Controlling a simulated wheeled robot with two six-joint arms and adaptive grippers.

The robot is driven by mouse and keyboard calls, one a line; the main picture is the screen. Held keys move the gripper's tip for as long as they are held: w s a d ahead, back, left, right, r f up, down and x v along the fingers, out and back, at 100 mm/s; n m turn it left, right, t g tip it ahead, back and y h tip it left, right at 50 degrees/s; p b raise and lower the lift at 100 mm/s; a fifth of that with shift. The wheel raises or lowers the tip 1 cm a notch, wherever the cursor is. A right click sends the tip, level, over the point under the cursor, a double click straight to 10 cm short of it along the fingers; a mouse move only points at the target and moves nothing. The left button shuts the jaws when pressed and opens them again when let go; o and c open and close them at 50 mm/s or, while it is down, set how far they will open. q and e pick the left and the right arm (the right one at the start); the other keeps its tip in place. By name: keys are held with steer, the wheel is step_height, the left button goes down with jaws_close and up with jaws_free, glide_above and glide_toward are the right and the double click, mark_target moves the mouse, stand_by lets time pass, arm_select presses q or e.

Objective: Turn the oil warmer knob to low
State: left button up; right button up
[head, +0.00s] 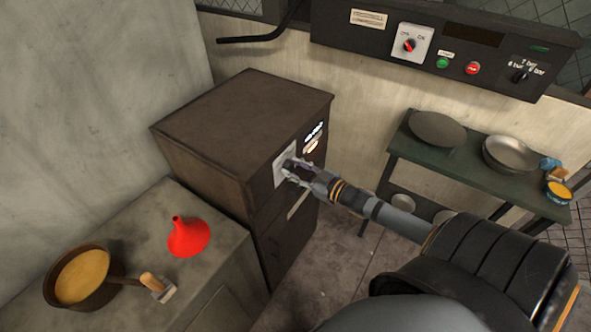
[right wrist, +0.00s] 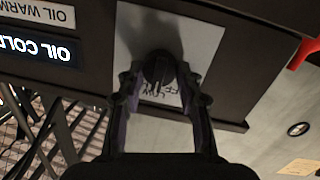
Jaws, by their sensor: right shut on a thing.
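The oil warmer (head: 215,125) is a dark brown cabinet at the middle left. Its black round knob (right wrist: 158,68) sits on a pale plate (right wrist: 135,35) in the right wrist view, with partly covered upside-down lettering beside it, including "LOW". Which mark the knob points to is hard to tell. My right gripper (head: 287,171) reaches the plate on the cabinet's front and hides the knob in the head view. In the wrist view my right gripper (right wrist: 160,88) has its fingers on either side of the knob, shut on it. My left gripper is not in view.
"OIL WARM" and bright "OIL COLD" labels (right wrist: 40,47) sit beside the plate. A counter at left holds a red funnel (head: 188,238), a pot (head: 72,300) and a wooden-handled tool (head: 153,284). A control panel (head: 460,50) and a green table with pans (head: 470,168) stand at right.

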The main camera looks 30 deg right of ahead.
steer(key=shift+f, duration=0.1)
steer(key=o, duration=1.2)
